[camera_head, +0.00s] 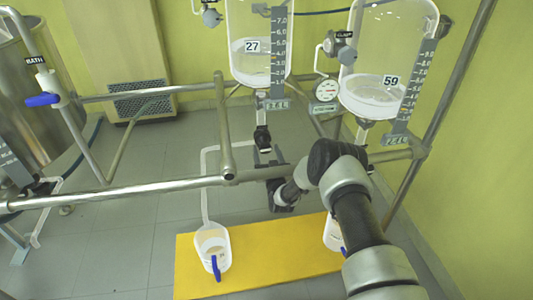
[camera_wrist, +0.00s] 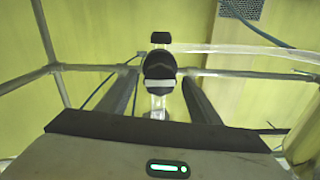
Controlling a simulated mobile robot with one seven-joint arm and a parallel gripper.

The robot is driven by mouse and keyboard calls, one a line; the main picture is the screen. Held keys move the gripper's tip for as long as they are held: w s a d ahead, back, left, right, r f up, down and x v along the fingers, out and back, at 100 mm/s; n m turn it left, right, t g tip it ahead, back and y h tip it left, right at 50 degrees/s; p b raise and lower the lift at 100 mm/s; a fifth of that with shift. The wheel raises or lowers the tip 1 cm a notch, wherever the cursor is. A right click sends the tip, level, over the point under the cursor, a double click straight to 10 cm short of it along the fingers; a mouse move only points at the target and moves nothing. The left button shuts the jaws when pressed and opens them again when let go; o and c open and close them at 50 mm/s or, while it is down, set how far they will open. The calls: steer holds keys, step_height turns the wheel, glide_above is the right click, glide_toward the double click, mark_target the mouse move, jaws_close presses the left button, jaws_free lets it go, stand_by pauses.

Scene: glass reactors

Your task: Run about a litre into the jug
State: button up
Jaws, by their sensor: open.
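Vessel 27 (camera_head: 255,60) is clear glass with a scale strip, and liquid stands in its lower part. Its black outlet valve (camera_head: 262,138) hangs below. A pale pipe (camera_head: 205,180) runs from there left and down to a white jug (camera_head: 205,240) with a blue handle on the yellow mat. The jug's fill level is hard to tell. My gripper (camera_head: 272,168) is open just below the valve. In the wrist view, the black valve knob (camera_wrist: 160,66) shows between the fingers of my gripper (camera_wrist: 165,92); I cannot tell whether they touch it.
Vessel 59 (camera_head: 372,95) hangs at right with liquid in it. A second jug (camera_head: 331,235) is partly hidden by my arm. Steel rails (camera_head: 130,193) cross in front. A blue-handled BATH valve (camera_head: 42,99) is at left. The yellow mat (camera_head: 270,262) is bare between the jugs.

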steer(key=c, duration=1)
steer(key=shift+a+n, duration=0.15)
steer(key=shift+n, duration=1.05)
steer(key=shift+c, duration=0.3)
steer(key=n, duration=0.3)
steer(key=shift+f, duration=0.1)
steer(key=o, duration=1.1)
steer(key=shift+c, duration=0.2)
steer(key=shift+s, duration=0.15)
steer(key=p+v, duration=0.4)
steer(key=v, duration=1.3)
steer(key=shift+d, duration=0.2)
